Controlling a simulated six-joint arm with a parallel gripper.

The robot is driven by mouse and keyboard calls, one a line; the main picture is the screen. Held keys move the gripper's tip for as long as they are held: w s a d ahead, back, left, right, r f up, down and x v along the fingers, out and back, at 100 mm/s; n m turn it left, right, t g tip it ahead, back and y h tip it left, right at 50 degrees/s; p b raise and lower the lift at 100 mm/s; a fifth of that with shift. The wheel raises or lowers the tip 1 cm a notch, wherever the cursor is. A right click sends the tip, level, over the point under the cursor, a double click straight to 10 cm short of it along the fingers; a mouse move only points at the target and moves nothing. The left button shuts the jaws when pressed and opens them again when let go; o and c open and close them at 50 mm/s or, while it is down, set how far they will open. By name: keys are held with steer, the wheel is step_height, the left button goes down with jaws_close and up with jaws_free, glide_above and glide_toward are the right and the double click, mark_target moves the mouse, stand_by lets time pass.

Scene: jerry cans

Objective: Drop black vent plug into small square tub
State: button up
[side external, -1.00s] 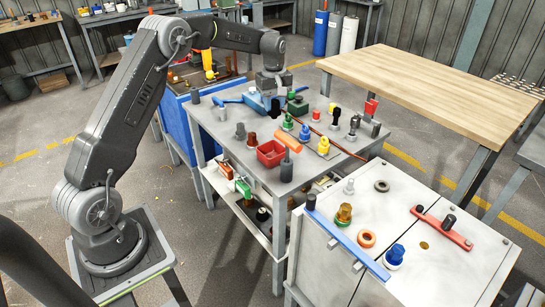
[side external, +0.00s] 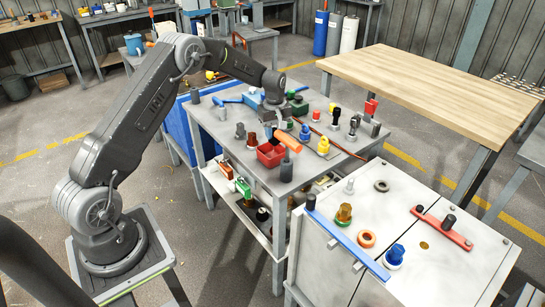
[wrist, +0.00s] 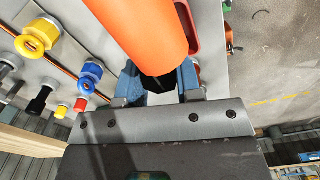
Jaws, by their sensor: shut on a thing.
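My gripper (side external: 270,127) is low over the table, just behind the small red square tub (side external: 269,156). In the wrist view its blue fingers (wrist: 159,86) are shut on a black piece, the black vent plug (wrist: 156,83). Most of the plug is hidden behind an orange bar and the fingers. The red tub also shows in part at the upper edge of the wrist view (wrist: 195,40), beside the bar. I cannot tell whether the plug is over the tub's opening.
Yellow (side external: 323,146) and blue (side external: 305,132) fittings stand to the right. Several dark fittings stand farther right.

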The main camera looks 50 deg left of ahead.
steer(key=shift+f, duration=0.1)
steer(key=o, duration=1.1)
step_height(320, 180, up, 14)
steer(key=shift+f, duration=0.1)
